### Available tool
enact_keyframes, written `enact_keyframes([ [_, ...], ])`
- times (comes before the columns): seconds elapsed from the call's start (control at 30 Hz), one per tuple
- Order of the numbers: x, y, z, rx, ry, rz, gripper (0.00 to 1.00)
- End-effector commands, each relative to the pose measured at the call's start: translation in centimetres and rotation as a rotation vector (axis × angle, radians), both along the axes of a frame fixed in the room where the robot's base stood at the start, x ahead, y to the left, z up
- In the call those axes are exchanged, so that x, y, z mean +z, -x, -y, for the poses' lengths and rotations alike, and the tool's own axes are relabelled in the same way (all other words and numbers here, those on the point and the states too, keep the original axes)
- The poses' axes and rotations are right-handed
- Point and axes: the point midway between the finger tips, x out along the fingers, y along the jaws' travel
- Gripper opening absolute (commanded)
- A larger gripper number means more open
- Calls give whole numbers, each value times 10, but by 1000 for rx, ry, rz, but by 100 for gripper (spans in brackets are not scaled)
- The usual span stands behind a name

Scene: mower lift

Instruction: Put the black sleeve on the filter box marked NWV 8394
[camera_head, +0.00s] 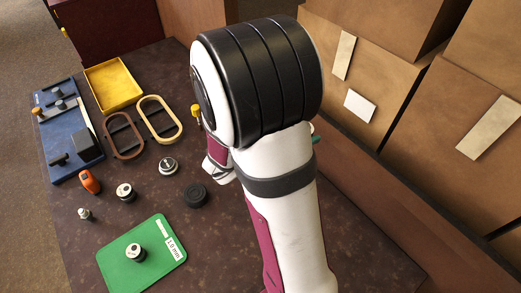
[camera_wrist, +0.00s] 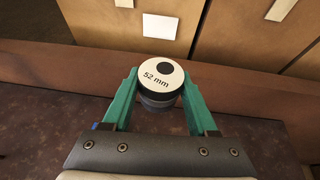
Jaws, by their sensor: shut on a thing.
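My gripper (camera_wrist: 160,92) has green fingers, shut on a dark round piece with a white face (camera_wrist: 163,76) marked "52 mm" and a black dot. The piece is held off the table, with cardboard boxes beyond it. In the head view my own arm hides nearly all of the gripper and the held piece. A black round piece (camera_head: 195,195), possibly the sleeve, lies on the table left of my arm. No marking NWV 8394 can be read in either view, so I cannot tell which thing is that filter box.
Large cardboard boxes (camera_head: 385,65) with blank-looking pale labels stand at the right. The dark table holds a green mat (camera_head: 165,258), a yellow tray (camera_head: 113,84), a blue board (camera_head: 62,165), two oval frames, an orange item (camera_head: 89,182) and several small round pieces.

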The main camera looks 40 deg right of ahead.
Motion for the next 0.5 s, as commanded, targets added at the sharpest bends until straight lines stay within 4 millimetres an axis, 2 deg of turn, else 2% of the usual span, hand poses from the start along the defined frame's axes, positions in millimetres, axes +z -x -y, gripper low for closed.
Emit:
enact_keyframes([
  [0.2, -39, -57, -32, 6, 1, -2, 0],
  [0.3, -53, -77, -43, 5, 1, -1, 0],
  [0.43, -63, -89, -50, 3, 1, -2, 0],
  [0.5, -77, -90, -51, 2, 1, -5, 0],
])
